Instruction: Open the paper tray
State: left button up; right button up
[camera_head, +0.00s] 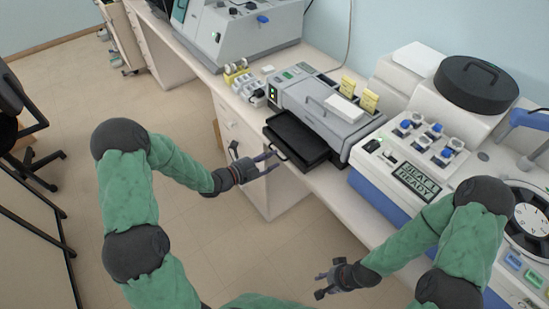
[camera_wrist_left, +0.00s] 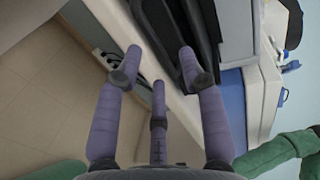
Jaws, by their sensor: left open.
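The black paper tray (camera_head: 297,139) sticks out from the front of the grey slide printer (camera_head: 325,107), over the bench edge. A thin pale handle (camera_head: 276,152) shows along its front. My left gripper (camera_head: 268,160) is open with its fingers beside the tray's front edge. In the left wrist view, my spread purple fingers (camera_wrist_left: 160,60) are empty, and the dark tray (camera_wrist_left: 172,28) lies just beyond the right fingertip. I cannot tell whether that finger touches it. My right gripper (camera_head: 322,284) is open and empty, low over the floor, away from the bench.
A white and blue machine (camera_head: 400,160) with a small screen stands right of the printer. A small rack of bottles (camera_head: 250,88) sits to the printer's left. A cabinet drawer (camera_head: 238,135) lies under the bench. The floor (camera_head: 235,235) in front is clear.

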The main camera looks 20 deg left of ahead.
pick_arm(q)
jog(key=shift+x, duration=1.2)
pick_arm(e)
jog(key=shift+f, duration=0.1)
pick_arm(q)
grip_shut()
jog(key=shift+s+a+f, duration=0.1)
jog(key=f+b+v, duration=0.2)
jog(key=b+v, duration=0.1)
jog(key=v, duration=0.6)
jog(key=shift+s+a+b, duration=0.3)
jog(key=shift+s+a, duration=0.05)
jog(key=shift+s, duration=0.05)
pick_arm(e)
jog(key=f, duration=0.1)
jog(key=s+f, duration=0.1)
jog(key=a+f, duration=0.1)
jog(key=shift+s+f, duration=0.15)
jog(key=shift+f, duration=0.1)
pick_arm(q)
jog(key=shift+r, duration=0.15)
grip_release()
